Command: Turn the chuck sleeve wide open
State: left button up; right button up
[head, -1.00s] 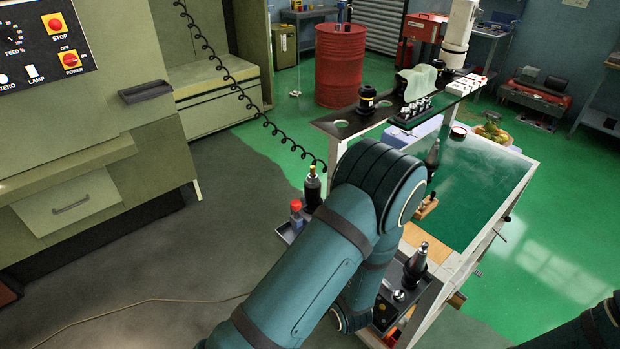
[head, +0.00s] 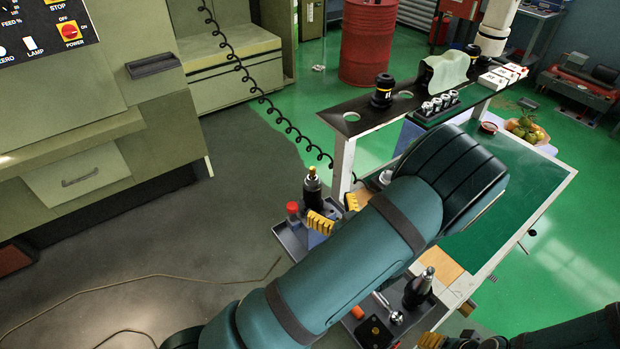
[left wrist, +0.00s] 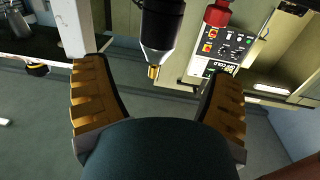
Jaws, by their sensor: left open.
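An upright black tool (head: 313,192) with a silver nose and brass-coloured tip, which looks like the chuck, stands in the small grey tray at the cart's left end. In the left wrist view the chuck (left wrist: 161,35) appears tip-down, centred just beyond the fingertips. My left gripper (head: 337,212) is open, its ochre ribbed fingers just right of and in front of the chuck. In the left wrist view the gripper (left wrist: 158,88) has a wide, empty gap; I see no contact. My right gripper (head: 432,341) shows only partly at the bottom edge, its opening unclear.
A second black holder (head: 420,287) with a silver tip stands in the front tray. My left arm covers much of the green cart top (head: 520,200). A coiled cord (head: 270,105) hangs behind.

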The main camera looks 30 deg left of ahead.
aim_at(309, 181)
pick_arm(q)
jog(key=p+x, duration=0.1)
jog(key=x, duration=0.9)
jog(key=shift+w, duration=0.15)
jog(key=shift+f, duration=0.1)
jog(key=c, duration=1.4)
